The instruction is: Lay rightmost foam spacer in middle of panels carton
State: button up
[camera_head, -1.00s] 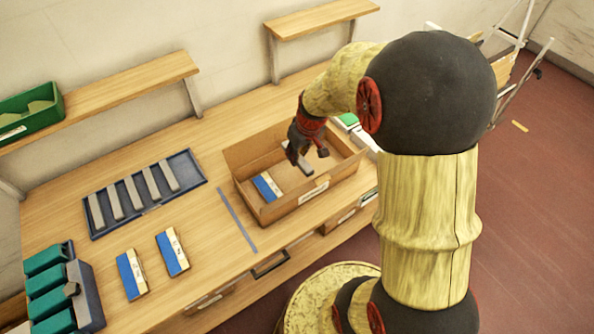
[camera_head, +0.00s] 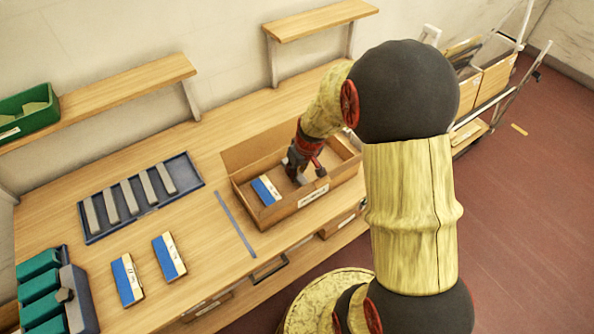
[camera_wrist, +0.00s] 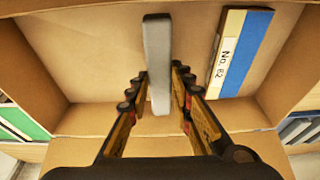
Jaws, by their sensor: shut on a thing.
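The panels carton (camera_head: 298,203) is an open cardboard box on the bench. My gripper (camera_head: 297,176) is down inside it. In the wrist view my gripper (camera_wrist: 158,98) is shut on a grey foam spacer (camera_wrist: 157,50), a long bar held between its fingers. The spacer lies along the view, near the middle of the carton (camera_wrist: 100,55). I cannot tell whether it touches the carton floor. A blue and cream panel (camera_head: 265,190) lies in the carton's left part in the head view; it also shows to the right in the wrist view (camera_wrist: 240,52).
A blue tray (camera_head: 92,238) on the bench holds several grey spacers. Two blue and cream panels (camera_head: 127,280) (camera_head: 169,256) lie in front of it. A rack of green items (camera_head: 80,300) stands at the lower left. A green bin (camera_head: 50,120) sits on the wall shelf.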

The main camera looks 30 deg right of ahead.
jog(key=shift+f+b, duration=0.35)
jog(key=shift+f, duration=0.05)
jog(key=o, duration=0.8)
jog(key=shift+r, duration=0.15)
